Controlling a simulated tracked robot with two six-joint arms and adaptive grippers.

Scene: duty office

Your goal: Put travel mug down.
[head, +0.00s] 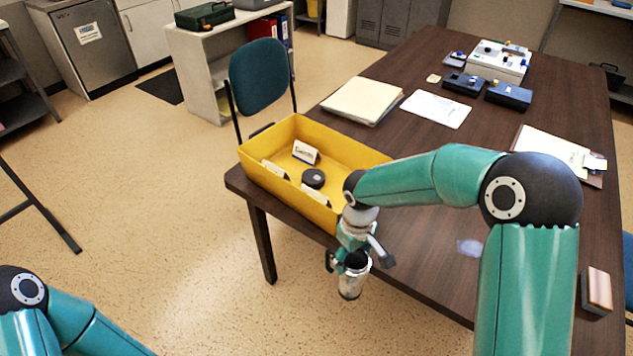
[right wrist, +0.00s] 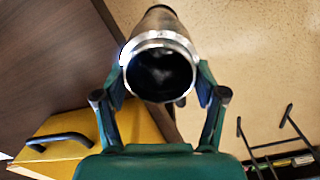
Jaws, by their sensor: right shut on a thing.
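The travel mug (head: 352,281) is a silver cup with a dark band. My right gripper (head: 352,256) is shut on it and holds it in the air, beside the near edge of the table, with the floor behind it in the head view. In the right wrist view the mug (right wrist: 160,55) sits between the two fingers (right wrist: 160,90), and its round metal end faces the camera. Of my left arm, only links show at the lower left of the head view; its gripper is out of view.
The dark wooden table (head: 430,215) has a yellow bin (head: 262,178) at its near left corner, holding cards and a dark round object (head: 313,178). Papers (head: 437,108), a folder (head: 362,100) and devices lie farther back. A block (head: 597,290) lies at right. A chair (head: 260,78) stands behind the bin.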

